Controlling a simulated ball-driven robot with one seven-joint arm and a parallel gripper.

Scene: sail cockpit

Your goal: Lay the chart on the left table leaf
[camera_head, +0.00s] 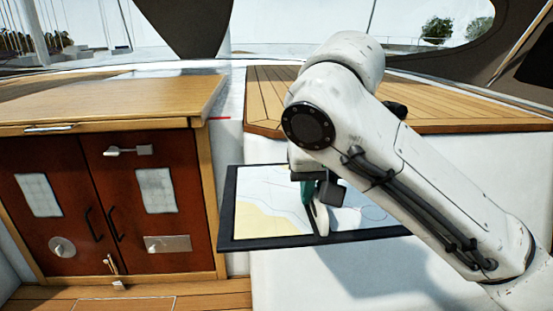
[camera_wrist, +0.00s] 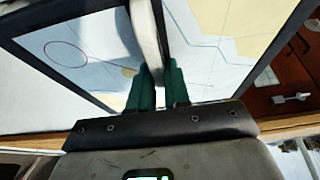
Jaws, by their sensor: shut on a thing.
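The chart (camera_head: 268,190) is a flat panel with a dark frame and a blue and yellow map face. In the head view it is at the middle, below the level of the wooden tops, and is partly hidden by my arm. My gripper (camera_head: 313,198) is over its middle. In the wrist view my green fingers (camera_wrist: 157,92) are shut on a pale upright part of the chart (camera_wrist: 205,45). The wooden leaf (camera_head: 110,97) at left, above a red-brown cabinet, has a bare top; I cannot tell for certain that it is the left table leaf.
A slatted wooden surface (camera_head: 265,100) lies at right behind my arm. The cabinet (camera_head: 150,205) has door handles and latches facing out, close to the chart's left edge. A white wall (camera_head: 290,275) is below the chart.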

